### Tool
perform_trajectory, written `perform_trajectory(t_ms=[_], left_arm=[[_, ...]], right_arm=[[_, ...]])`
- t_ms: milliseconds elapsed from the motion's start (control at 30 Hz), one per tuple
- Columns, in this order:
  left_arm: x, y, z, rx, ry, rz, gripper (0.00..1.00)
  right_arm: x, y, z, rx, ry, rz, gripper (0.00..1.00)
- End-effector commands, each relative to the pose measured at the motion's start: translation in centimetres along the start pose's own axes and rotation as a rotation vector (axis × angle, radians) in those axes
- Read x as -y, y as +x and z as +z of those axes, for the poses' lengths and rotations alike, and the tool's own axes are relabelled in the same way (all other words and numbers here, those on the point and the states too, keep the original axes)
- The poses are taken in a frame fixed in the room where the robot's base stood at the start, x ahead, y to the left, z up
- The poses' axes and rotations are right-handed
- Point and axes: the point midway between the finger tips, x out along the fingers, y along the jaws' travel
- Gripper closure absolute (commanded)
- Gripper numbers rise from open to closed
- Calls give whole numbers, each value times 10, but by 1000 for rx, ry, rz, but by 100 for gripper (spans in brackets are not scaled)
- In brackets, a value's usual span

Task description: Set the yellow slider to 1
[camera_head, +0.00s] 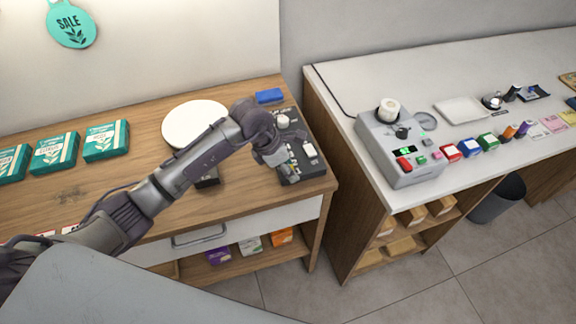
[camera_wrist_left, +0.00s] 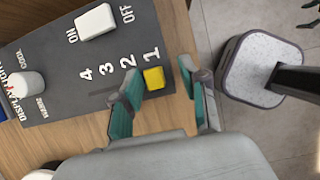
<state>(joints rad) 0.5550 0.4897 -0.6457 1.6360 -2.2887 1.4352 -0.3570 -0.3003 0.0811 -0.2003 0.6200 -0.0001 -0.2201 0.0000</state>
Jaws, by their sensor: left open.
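The dark control panel (camera_head: 316,170) lies on the wooden counter in the head view; the panel (camera_wrist_left: 60,50) also shows in the wrist view. Its yellow slider (camera_wrist_left: 154,78) is in line with the printed "1", at the end of the row 4, 3, 2, 1. My left gripper (camera_head: 274,158) is over the panel in the head view. In the wrist view my left gripper (camera_wrist_left: 160,86) is open, with the yellow slider between its teal-padded fingertips. I cannot tell whether a finger touches it. The slider is hidden in the head view. My right gripper is out of view.
A white rocker switch (camera_wrist_left: 95,22) marked ON and OFF and a white knob (camera_wrist_left: 27,84) share the panel. A white round plate (camera_head: 190,122), a blue block (camera_head: 269,96) and teal boxes (camera_head: 105,140) are on the counter. A grey device (camera_head: 400,150) stands on the right counter.

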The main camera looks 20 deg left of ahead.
Motion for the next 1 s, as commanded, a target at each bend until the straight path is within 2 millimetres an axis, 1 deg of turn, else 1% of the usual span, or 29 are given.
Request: perform_trajectory(t_ms=[167, 267, 367, 500, 600, 700, 833, 1000], left_arm=[[-2, -5, 0, 1, 0, 3, 56], [-2, -17, 0, 2, 0, 5, 56], [-2, -37, 0, 1, 2, 7, 56], [-2, -68, 0, 2, 2, 7, 56], [-1, -88, 0, 1, 2, 6, 56], [0, -103, 0, 1, 1, 4, 56], [0, -116, 0, 1, 1, 3, 56], [1, -121, 0, 0, 0, 1, 56]], right_arm=[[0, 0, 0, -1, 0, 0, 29], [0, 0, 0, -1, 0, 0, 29], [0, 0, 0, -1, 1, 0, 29], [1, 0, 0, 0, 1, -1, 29], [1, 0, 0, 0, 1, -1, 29], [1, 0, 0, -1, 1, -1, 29], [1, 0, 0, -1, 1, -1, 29], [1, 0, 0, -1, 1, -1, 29]])
